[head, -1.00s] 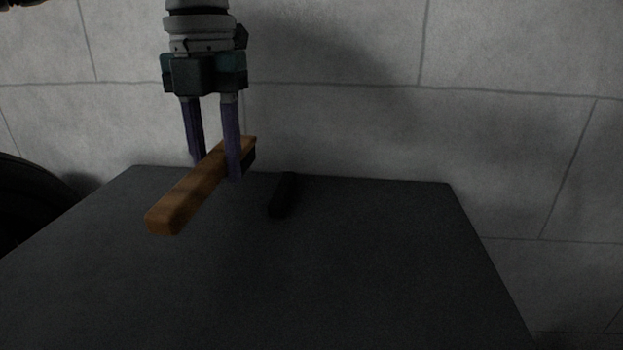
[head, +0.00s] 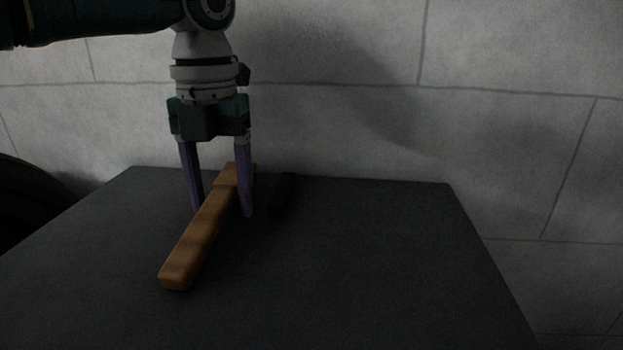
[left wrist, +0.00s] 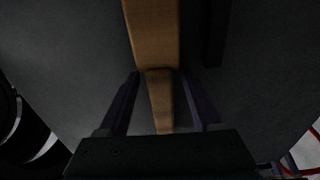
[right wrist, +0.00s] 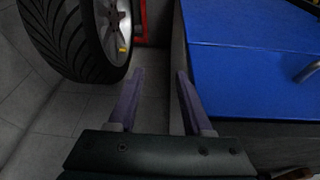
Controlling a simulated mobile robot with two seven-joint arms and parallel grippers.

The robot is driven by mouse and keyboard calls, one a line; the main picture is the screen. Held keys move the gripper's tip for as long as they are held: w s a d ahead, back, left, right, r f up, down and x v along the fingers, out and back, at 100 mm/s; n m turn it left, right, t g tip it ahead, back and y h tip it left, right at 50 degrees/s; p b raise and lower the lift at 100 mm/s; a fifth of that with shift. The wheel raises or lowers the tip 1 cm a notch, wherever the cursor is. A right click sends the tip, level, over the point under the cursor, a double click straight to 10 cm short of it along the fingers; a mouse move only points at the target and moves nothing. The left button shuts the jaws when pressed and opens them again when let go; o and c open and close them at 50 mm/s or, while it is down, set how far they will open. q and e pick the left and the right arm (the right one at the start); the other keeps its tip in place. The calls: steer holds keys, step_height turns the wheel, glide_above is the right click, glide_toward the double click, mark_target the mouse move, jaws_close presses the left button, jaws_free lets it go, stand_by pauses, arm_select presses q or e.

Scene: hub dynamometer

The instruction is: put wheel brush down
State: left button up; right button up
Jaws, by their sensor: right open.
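The wheel brush (head: 205,235) has a long orange-brown wooden handle and lies on the dark table top (head: 350,270), slanting away toward the back edge. My left gripper (head: 221,213) points down over it, with one purple finger on each side of the handle. The fingers stand apart with gaps beside the wood, so it is open around the brush. The left wrist view also shows the wooden brush (left wrist: 153,35) between the fingers. My right gripper (right wrist: 160,75) is open and empty, away from the table, and shows only in the right wrist view.
A dark bar-like object (head: 284,190) lies just right of the brush near the back edge. A pale block wall (head: 340,60) stands behind. The table's front and right are clear. The right wrist view shows a tyred wheel (right wrist: 75,35) and a blue surface (right wrist: 240,70).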

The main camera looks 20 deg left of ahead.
mark_target(222, 190)
arm_select(q)
steer(key=shift+r, duration=0.15)
step_height(222, 190, up, 12)
steer(key=p, duration=0.1)
steer(key=shift+w, duration=0.15)
steer(key=shift+p, duration=0.35)
